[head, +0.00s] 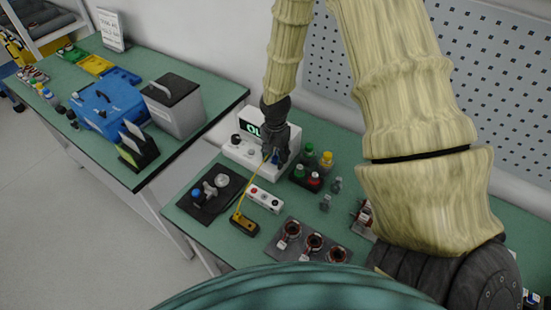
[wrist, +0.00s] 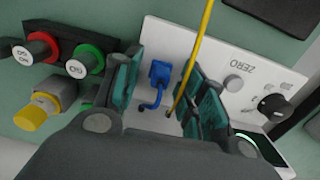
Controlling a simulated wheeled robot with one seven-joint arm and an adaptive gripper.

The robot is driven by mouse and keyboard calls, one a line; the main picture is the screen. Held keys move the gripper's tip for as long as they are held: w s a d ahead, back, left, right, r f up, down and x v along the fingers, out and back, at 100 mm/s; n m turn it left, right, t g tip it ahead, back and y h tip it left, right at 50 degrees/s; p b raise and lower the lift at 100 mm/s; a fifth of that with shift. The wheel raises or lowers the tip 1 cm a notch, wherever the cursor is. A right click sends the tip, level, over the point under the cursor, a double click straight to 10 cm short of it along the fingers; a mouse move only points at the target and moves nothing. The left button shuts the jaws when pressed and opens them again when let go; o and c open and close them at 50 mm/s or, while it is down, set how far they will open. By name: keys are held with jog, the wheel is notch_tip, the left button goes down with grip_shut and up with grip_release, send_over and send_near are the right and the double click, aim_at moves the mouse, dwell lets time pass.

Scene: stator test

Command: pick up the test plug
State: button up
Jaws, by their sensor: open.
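A small blue plug-like part (wrist: 160,76) with a bent blue tail sits against the white tester panel (wrist: 218,62), and it looks like the test plug. In the head view only a bit of blue (head: 275,157) shows by the fingertips. My gripper (wrist: 163,90) is open, pointing down at the panel, with a finger on each side of the blue part. I see no clear contact. A yellow cable (wrist: 194,57) also passes between the fingers, close to the right one. In the head view my gripper (head: 276,152) hides part of the white tester (head: 240,152).
The yellow cable runs to a yellow-and-black block (head: 243,224) on the green table. Green, red and yellow buttons (head: 312,165) stand right of the tester. A tray of copper-ringed stators (head: 303,258) lies in front. A second table (head: 110,160) stands left.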

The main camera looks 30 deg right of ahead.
aim_at(275, 155)
grip_shut()
jog(key=shift+r, duration=0.1)
jog(key=shift+r+b, duration=0.9)
jog(key=shift+r, duration=0.6)
jog(key=s+a+b, duration=0.1)
jog(key=s+a, duration=0.1)
jog(key=s, duration=0.2)
jog(key=s+a+r+b, duration=0.1)
jog(key=s+a+b, duration=0.1)
jog(key=s, duration=0.3)
jog(key=s+a+b, duration=0.2)
jog(key=s, duration=0.2)
jog(key=shift+s+a+r, duration=0.2)
jog(key=shift+s+r, duration=0.15)
jog(key=shift+s+a+r, duration=0.1)
jog(key=shift+s+a, duration=0.1)
jog(key=shift+s, duration=0.2)
jog(key=shift+r+p, duration=0.2)
jog(key=shift+p, duration=0.2)
